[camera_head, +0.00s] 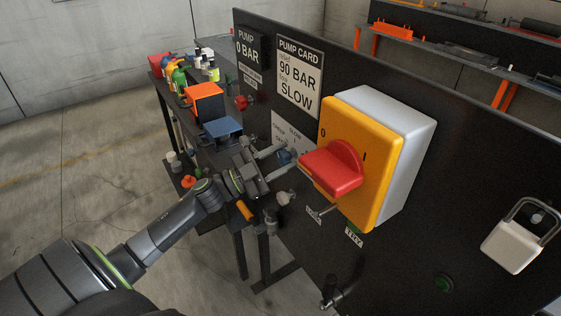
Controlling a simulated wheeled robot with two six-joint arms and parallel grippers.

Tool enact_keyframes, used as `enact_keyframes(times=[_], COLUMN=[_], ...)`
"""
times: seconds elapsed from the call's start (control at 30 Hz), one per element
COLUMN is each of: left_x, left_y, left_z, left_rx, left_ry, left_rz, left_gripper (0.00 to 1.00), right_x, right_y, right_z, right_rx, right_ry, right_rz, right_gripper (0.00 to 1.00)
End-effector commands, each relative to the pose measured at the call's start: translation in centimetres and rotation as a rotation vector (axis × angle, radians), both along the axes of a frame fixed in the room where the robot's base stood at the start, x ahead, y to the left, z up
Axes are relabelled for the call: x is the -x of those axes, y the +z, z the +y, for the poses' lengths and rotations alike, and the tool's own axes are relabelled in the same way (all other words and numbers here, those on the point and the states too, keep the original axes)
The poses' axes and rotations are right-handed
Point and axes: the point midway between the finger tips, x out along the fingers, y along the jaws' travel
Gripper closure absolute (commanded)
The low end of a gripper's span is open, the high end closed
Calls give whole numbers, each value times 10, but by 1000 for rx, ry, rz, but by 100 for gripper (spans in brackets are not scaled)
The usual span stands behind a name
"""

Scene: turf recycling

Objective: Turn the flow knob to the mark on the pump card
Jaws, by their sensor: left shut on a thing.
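The pump card (299,80) is a white plate on the dark panel; it reads relief 90 BAR and SLOW. Below it a white scale plate (285,126) carries the word SLOW and smaller words that are hard to read. My right gripper is not in view.
A yellow switch box (337,109) with a red handle (334,170) juts out just right of the gripper. A red knob (241,103) and a 0 BAR display (248,49) are up left. A padlock (515,244) hangs at right. A cluttered bench (196,144) stands behind my arm.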

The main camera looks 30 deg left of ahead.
Motion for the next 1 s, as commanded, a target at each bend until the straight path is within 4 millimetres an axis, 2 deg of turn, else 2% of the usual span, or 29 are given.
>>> enact_keyframes(times=[0.5,1.0], left_x=[0,0], left_y=[-1,-2], left_z=[0,0], left_rx=[-375,-487], left_ry=[-1,0], left_rz=[-155,-200], left_gripper=[85,85], right_x=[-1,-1], right_y=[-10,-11], right_z=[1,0], right_rx=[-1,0], right_ry=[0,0], right_rz=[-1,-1], right_gripper=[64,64])
